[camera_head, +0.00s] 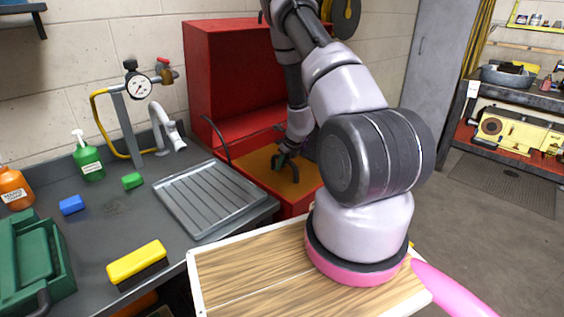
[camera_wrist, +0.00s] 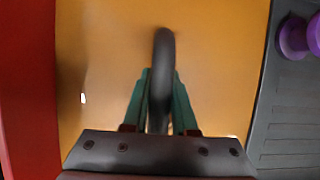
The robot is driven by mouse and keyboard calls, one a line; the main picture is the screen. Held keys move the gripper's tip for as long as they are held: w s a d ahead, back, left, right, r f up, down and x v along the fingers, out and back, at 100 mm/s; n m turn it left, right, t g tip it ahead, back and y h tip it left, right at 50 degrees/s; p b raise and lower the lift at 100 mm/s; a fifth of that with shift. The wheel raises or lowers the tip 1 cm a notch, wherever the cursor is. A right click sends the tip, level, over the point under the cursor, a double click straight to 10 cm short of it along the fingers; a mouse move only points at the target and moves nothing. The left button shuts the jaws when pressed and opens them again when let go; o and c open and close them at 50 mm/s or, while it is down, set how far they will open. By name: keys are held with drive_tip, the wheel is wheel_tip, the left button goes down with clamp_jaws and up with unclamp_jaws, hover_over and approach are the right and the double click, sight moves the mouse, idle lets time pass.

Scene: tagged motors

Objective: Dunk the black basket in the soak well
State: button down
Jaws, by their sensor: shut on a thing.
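My gripper (camera_head: 284,160) is at the red parts washer, low over its orange-brown soak well (camera_head: 254,161). In the wrist view its green fingers (camera_wrist: 158,108) are shut on a black curved bar (camera_wrist: 164,50), which looks like the black basket's handle. The orange-brown surface (camera_wrist: 105,60) fills most of the wrist view around the bar. The basket's body does not show in either view; I cannot tell how deep it sits.
The washer's raised red back (camera_head: 230,75) stands behind the well. A grey ribbed drainboard (camera_head: 208,195) lies left of it, and a wooden-topped surface (camera_head: 260,285) in front. A purple part (camera_wrist: 292,38) sits on a dark surface at the wrist view's right.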

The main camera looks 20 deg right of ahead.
drive_tip(key=shift+r, duration=1.35)
wheel_tip(320, 180, down, 4)
drive_tip(key=shift+r, duration=0.35)
wheel_tip(320, 180, up, 22)
idle(2.3)
drive_tip(key=shift+w+d, duration=0.1)
idle(2.3)
